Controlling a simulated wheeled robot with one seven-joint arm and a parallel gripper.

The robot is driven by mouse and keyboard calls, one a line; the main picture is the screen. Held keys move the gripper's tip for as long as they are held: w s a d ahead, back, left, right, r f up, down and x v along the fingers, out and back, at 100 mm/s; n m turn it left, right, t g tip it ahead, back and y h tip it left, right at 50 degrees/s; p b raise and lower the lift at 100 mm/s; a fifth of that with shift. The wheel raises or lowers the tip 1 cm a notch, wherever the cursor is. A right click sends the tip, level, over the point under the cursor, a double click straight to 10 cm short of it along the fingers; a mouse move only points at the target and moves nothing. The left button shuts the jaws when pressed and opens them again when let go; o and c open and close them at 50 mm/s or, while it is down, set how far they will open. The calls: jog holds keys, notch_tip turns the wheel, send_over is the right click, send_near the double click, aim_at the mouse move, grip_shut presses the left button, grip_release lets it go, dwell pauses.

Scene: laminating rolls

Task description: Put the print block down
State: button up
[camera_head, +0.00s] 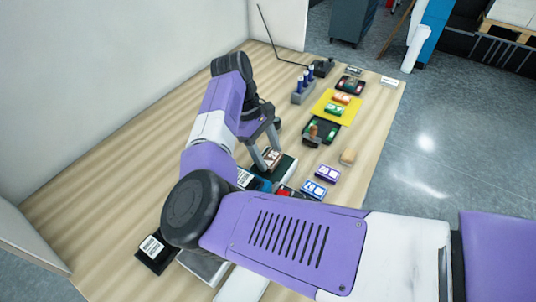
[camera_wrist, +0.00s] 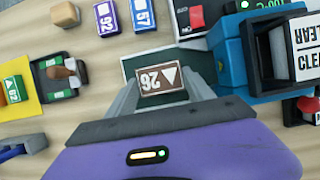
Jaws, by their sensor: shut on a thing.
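The print block (camera_wrist: 162,80) is brown with a white label that reads 26 beside a triangle. It sits between the two fingers of my gripper (camera_wrist: 160,92), which is shut on it. In the head view the block (camera_head: 271,157) shows between my fingertips, partly hidden by them. A dark green pad (camera_wrist: 170,60) lies beneath the block; it also shows in the head view (camera_head: 286,170). I cannot tell whether the block touches the pad or hangs just above it.
A blue machine (camera_wrist: 232,55) stands close to the right of the pad. Purple (camera_head: 327,173) and blue (camera_head: 314,189) numbered blocks and a tan block (camera_head: 348,157) lie nearby. Farther back are a green tray (camera_head: 321,130), a yellow mat (camera_head: 325,106) and a bottle rack (camera_head: 302,96).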

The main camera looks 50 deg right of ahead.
jog(key=shift+f, duration=0.85)
jog(key=shift+f, duration=0.15)
jog(key=o, duration=1.5)
jog(key=shift+r, duration=0.35)
jog(key=d+b+v, duration=0.1)
jog(key=b+v, duration=0.2)
jog(key=v, duration=0.8)
jog(key=shift+a+r, duration=0.3)
jog(key=shift+a, duration=0.2)
jog(key=shift+w, duration=0.15)
